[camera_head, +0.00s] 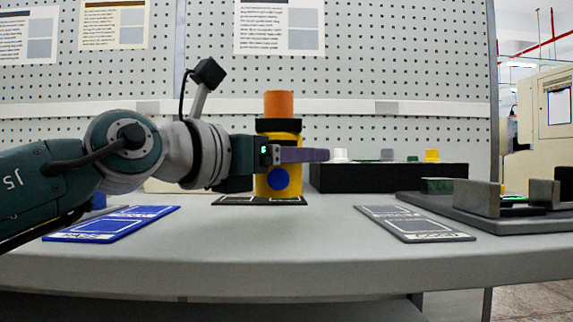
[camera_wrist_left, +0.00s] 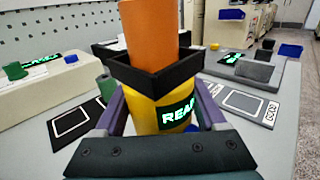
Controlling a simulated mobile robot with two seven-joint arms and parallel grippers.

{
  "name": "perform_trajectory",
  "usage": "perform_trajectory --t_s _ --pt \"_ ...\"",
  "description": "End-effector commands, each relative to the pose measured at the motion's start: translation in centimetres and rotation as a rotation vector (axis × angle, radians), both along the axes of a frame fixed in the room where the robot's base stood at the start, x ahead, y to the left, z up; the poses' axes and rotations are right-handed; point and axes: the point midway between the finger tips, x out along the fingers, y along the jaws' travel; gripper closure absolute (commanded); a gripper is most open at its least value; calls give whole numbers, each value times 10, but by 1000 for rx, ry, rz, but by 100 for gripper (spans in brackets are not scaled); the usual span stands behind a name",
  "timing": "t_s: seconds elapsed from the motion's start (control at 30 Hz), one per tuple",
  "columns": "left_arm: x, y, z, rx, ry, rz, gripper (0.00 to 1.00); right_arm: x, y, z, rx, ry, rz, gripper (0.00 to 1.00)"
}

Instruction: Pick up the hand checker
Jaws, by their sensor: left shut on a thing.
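The hand checker (camera_head: 281,187) is an upright yellow cylinder with a black collar and an orange top, a blue round spot on one side. In the left wrist view the hand checker (camera_wrist_left: 147,112) fills the middle, with a dark label of bright green letters partly hidden. My left gripper (camera_head: 305,155) comes in from the left and is shut on the yellow body, a purple finger on each side of it. The checker's base is at the black mat (camera_head: 231,200); I cannot tell whether it touches. My right gripper is not in view.
A blue mat (camera_head: 112,222) lies at the left and a grey mat (camera_head: 415,224) at the right. A black box (camera_head: 388,178) with small coloured parts stands behind. A dark grey fixture (camera_head: 478,197) is at the far right. The table's front middle is clear.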

Motion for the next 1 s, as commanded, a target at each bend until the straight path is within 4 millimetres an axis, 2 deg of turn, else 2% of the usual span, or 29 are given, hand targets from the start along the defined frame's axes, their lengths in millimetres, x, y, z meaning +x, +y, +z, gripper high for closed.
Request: perform_trajectory --t_s 0.03,0.2,0.4,0.5,0.7,1.0 --pt "0 0 26 -5 -8 -1 98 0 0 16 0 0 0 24" --pt "0 -1 78 -4 -8 -1 98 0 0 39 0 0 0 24" --pt "0 -1 129 -4 -8 -1 98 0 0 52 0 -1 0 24" --pt "0 0 147 -3 -7 1 98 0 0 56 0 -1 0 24" --pt "0 0 164 -3 -4 0 98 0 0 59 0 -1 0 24" --pt "0 0 166 -4 -4 0 98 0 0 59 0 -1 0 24"
